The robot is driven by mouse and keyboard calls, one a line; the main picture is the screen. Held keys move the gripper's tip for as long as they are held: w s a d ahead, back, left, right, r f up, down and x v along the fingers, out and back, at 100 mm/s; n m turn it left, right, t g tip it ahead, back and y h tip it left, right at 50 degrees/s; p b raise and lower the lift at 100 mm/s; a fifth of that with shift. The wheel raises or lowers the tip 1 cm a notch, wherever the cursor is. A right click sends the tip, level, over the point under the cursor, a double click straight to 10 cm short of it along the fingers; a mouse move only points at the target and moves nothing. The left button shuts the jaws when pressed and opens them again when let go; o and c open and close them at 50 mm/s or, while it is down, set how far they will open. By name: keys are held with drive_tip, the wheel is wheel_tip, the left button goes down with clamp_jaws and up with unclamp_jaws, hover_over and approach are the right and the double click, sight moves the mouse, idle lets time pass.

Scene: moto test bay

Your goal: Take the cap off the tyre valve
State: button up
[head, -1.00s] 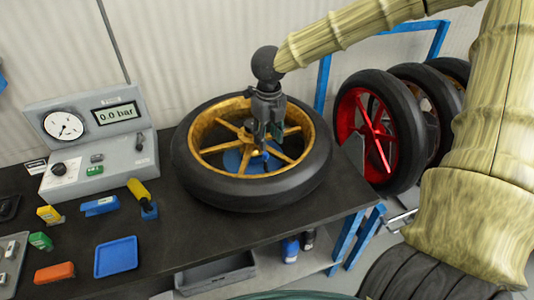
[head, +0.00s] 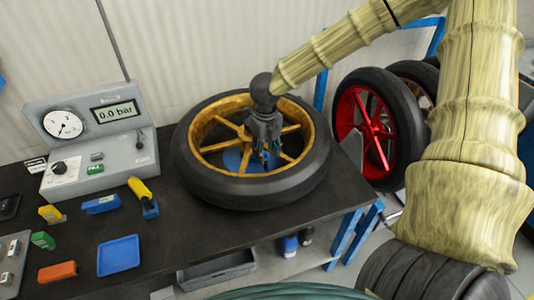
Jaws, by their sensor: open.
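A wheel with a gold rim (head: 213,120) and black tyre (head: 245,193) lies flat on the dark bench. A blue support (head: 232,160) shows through its spokes at the centre. My gripper (head: 268,160) points down over the right-hand middle of the wheel, its fingers low among the spokes. It is open, and nothing shows between its fingers. The tyre valve and its cap cannot be made out; the gripper may hide them.
A grey gauge box (head: 97,150) reading 0.0 bar stands at the back left. A blue tray (head: 118,255), a yellow-handled tool (head: 140,188) and an orange block (head: 57,272) lie on the bench (head: 190,230). A red-rimmed wheel (head: 372,128) stands upright at the right.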

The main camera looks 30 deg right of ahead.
drive_tip(key=shift+w+a, duration=0.1)
drive_tip(key=shift+w, duration=0.05)
drive_tip(key=c, duration=0.8)
drive_tip(key=shift+r, duration=0.1)
